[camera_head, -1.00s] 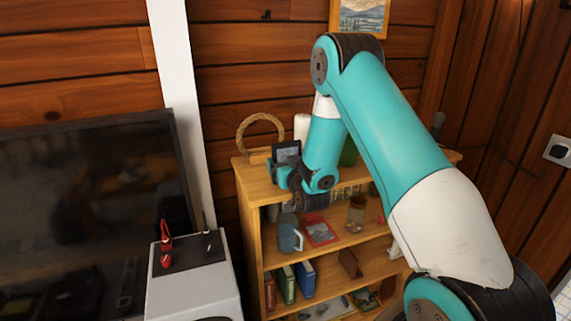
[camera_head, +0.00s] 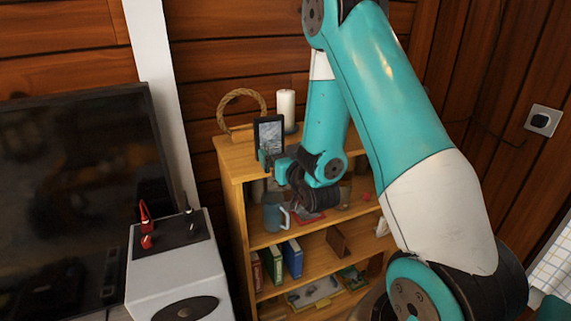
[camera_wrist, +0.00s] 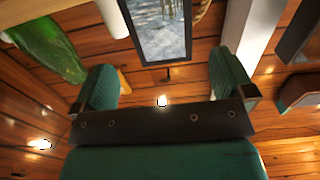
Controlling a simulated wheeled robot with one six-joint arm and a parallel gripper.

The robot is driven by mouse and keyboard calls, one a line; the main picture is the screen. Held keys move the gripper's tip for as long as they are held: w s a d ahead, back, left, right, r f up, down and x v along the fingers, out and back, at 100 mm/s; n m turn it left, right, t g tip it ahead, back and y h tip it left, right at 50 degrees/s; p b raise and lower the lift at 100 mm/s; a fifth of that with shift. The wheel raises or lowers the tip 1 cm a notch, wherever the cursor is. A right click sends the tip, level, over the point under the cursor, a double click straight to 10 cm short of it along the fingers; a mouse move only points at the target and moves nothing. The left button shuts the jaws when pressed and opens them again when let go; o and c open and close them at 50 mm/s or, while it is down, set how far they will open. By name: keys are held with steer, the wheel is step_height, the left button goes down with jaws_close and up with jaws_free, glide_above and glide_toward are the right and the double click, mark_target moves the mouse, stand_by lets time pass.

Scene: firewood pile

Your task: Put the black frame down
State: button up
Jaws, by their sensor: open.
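The black frame (camera_head: 269,134), with a grey picture in it, stands upright near the left end of the wooden shelf's top (camera_head: 237,160). My gripper (camera_head: 271,161) is at the frame's lower part in the head view, and the contact there is hard to make out. In the wrist view my gripper (camera_wrist: 166,84) is open, with its two green fingers wide apart. The black frame (camera_wrist: 155,28) shows beyond and between the fingertips, with a gap on each side. The frame's upper end is cut off in that view.
A rope ring (camera_head: 240,108) and a white candle-like cylinder (camera_head: 286,108) stand behind the frame. A blue mug (camera_head: 274,214) and books (camera_head: 281,260) are on lower shelves. A green object (camera_wrist: 48,42) is at the wrist view's left.

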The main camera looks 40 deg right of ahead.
steer(key=s+a+r+n+g+y, duration=0.2)
steer(key=a+g+y, duration=0.2)
steer(key=a, duration=0.5)
steer(key=s+a+r+n+g+y, duration=0.1)
steer(key=s+a+g+y, duration=0.25)
steer(key=a, duration=0.55)
steer(key=s+a+r+n+g, duration=0.2)
steer(key=s+a+g, duration=0.1)
steer(key=s, duration=0.4)
steer(key=s+a+r+n+g+y, duration=0.1)
steer(key=s+a+n+g, duration=0.2)
steer(key=s, duration=0.4)
steer(key=s+a+r+n+g, duration=0.2)
steer(key=s+a+g, duration=0.1)
steer(key=s, duration=0.4)
steer(key=shift+r+g+y, duration=0.35)
steer(key=shift+g, duration=0.1)
steer(key=shift+w, duration=0.1)
